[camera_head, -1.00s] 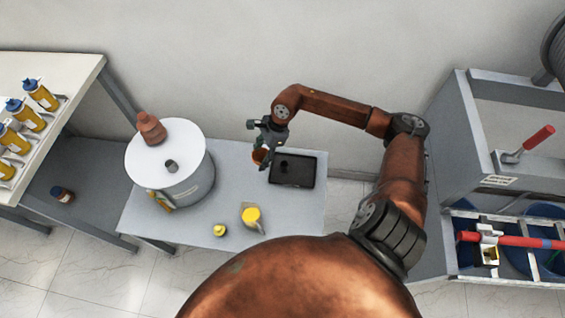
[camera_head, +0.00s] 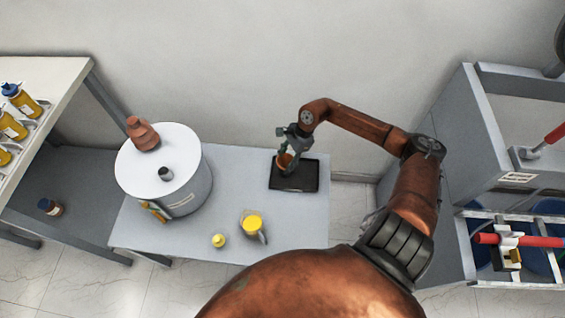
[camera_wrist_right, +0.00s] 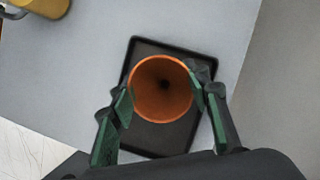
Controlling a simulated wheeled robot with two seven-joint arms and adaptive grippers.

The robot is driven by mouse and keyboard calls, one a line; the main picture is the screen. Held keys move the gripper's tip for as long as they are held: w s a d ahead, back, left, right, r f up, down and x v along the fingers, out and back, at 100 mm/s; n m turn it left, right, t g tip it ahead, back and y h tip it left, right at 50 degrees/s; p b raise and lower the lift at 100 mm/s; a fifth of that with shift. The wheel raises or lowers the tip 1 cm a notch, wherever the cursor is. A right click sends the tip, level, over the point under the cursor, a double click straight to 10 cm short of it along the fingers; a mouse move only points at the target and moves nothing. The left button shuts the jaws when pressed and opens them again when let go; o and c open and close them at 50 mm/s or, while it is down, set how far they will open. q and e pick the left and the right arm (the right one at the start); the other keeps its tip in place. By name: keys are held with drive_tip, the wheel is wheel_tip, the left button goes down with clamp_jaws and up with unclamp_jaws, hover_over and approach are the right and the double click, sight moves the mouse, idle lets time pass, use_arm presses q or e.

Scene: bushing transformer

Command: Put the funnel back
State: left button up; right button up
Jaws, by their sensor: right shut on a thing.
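The orange funnel (camera_wrist_right: 161,89) is between the fingers of my right gripper (camera_wrist_right: 160,92), wide mouth toward the wrist camera. My right gripper (camera_head: 289,160) is shut on it over the black tray (camera_head: 294,183) in the head view. The tray (camera_wrist_right: 160,143) lies under the funnel in the right wrist view. The funnel's lower end is hidden, so I cannot tell whether it touches the tray. My left gripper is not in view.
A white drum (camera_head: 187,196) with a brown bushing (camera_head: 142,134) on top stands left on the grey table (camera_head: 300,231). A yellow-topped jug (camera_head: 253,226) and a small yellow bottle (camera_head: 219,241) stand near the front. A grey cabinet (camera_head: 459,150) is at right.

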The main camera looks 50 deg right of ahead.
idle(0.3)
drive_tip(key=shift+f, duration=0.15)
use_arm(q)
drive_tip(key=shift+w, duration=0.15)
use_arm(e)
drive_tip(key=o, duration=1)
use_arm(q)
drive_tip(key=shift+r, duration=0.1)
use_arm(e)
drive_tip(key=shift+d+r, duration=0.1)
drive_tip(key=shift+r, duration=0.35)
drive_tip(key=p+v, duration=0.1)
drive_tip(key=v, duration=0.4)
drive_tip(key=shift+p, duration=0.3)
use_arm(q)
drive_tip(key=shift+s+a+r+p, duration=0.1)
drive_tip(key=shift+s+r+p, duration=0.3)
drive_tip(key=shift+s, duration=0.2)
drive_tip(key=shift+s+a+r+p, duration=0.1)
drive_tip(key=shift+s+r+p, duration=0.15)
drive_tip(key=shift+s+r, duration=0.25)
use_arm(e)
drive_tip(key=v, duration=0.6)
drive_tip(key=shift+s+r, duration=0.15)
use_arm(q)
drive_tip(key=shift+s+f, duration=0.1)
